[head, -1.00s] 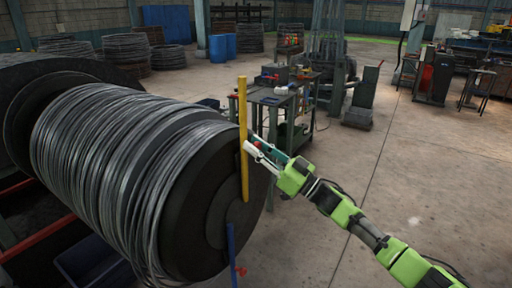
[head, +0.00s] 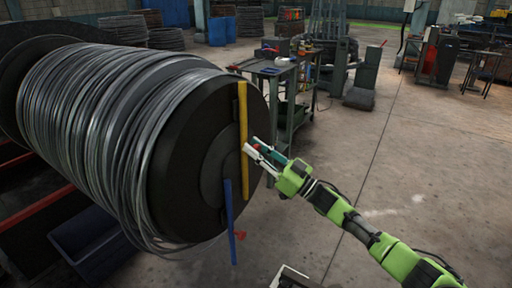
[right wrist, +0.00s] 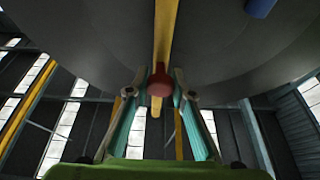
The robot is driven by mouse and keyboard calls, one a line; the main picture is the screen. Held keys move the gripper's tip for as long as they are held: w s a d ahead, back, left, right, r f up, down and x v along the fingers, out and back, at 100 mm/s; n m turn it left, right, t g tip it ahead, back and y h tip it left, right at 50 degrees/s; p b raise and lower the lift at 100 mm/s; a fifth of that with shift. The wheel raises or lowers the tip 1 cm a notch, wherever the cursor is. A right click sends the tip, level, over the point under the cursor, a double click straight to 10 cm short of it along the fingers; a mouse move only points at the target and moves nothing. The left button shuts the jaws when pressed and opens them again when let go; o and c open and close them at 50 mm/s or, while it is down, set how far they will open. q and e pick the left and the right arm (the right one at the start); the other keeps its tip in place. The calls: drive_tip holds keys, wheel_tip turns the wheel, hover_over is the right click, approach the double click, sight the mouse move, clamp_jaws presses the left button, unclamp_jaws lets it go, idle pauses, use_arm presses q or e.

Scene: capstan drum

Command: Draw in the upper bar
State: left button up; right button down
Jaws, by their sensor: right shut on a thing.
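The upper bar is a yellow bar (head: 243,125) upright on the dark end face of the drum (head: 205,150). Its top end is close to the drum's rim. My right gripper (head: 251,146) is at the bar's right side. In the right wrist view, a red knob (right wrist: 160,82) on the yellow bar (right wrist: 165,35) sits between the fingers of my right gripper (right wrist: 160,92), which are shut on it. The lower bar is blue (head: 229,210) and hangs from near the hub past the bottom of the drum, with a red knob (head: 240,235). My left gripper is not in view.
Coils of grey wire (head: 110,110) wrap the drum. A work table (head: 275,75) with tools stands behind it. A blue bin (head: 90,245) is below the drum at left. The concrete floor (head: 400,180) to the right is open.

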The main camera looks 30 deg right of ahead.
drive_tip(key=shift+f, duration=0.35)
drive_tip(key=c, duration=1.8)
unclamp_jaws()
drive_tip(key=shift+o, duration=0.2)
drive_tip(key=shift+r, duration=0.1)
drive_tip(key=shift+s, duration=0.1)
drive_tip(key=v, duration=1.2)
